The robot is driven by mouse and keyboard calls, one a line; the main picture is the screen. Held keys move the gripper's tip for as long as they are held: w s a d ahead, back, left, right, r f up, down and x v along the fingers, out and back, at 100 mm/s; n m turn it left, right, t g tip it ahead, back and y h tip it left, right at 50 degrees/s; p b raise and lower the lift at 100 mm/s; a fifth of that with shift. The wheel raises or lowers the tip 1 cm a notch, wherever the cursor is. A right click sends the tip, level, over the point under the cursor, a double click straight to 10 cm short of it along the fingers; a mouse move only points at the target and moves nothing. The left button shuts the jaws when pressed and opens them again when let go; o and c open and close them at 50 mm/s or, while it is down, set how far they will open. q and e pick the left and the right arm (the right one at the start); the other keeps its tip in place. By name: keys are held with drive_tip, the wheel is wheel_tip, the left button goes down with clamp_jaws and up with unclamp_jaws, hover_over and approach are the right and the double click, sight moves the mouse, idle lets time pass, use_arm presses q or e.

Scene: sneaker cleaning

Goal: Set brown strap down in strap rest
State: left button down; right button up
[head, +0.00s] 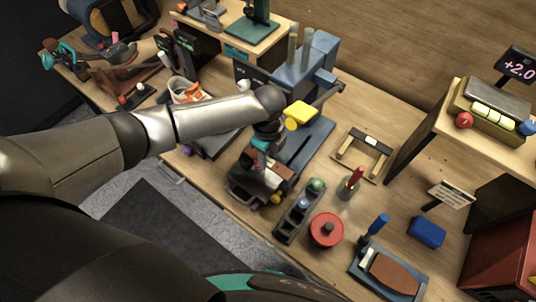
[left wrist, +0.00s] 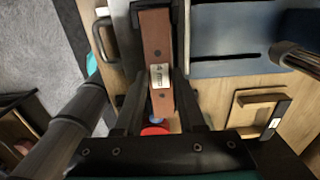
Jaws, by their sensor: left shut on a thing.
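The brown strap (left wrist: 155,38) is a flat reddish-brown piece with dark holes and a white label, lying between the fingers of my left gripper (left wrist: 158,102). Its far end meets a black bracket (left wrist: 140,8); I cannot tell whether it is fixed there. In the head view my left gripper (head: 266,158) is over the front edge of the blue machine, and part of the strap (head: 284,172) shows beside it. A U-shaped wooden rack with a dark labelled plate (head: 373,141) stands empty to the right; its label is unreadable, so I cannot confirm it is the strap rest.
A blue machine (head: 318,135) with a yellow block stands behind the gripper. A dark tray of coloured knobs (head: 290,222), a red spool (head: 326,229) and a red-handled tool (head: 352,181) stand to the right. A blue box (head: 426,232) is farther right.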

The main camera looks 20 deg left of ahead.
use_arm(q)
drive_tip(key=shift+f+b, duration=0.65)
drive_tip(key=shift+f, duration=0.55)
drive_tip(key=shift+c, duration=2.1)
unclamp_jaws()
drive_tip(key=shift+r, duration=0.1)
wheel_tip(320, 180, up, 15)
drive_tip(key=shift+p, duration=0.4)
drive_tip(key=shift+s, duration=0.1)
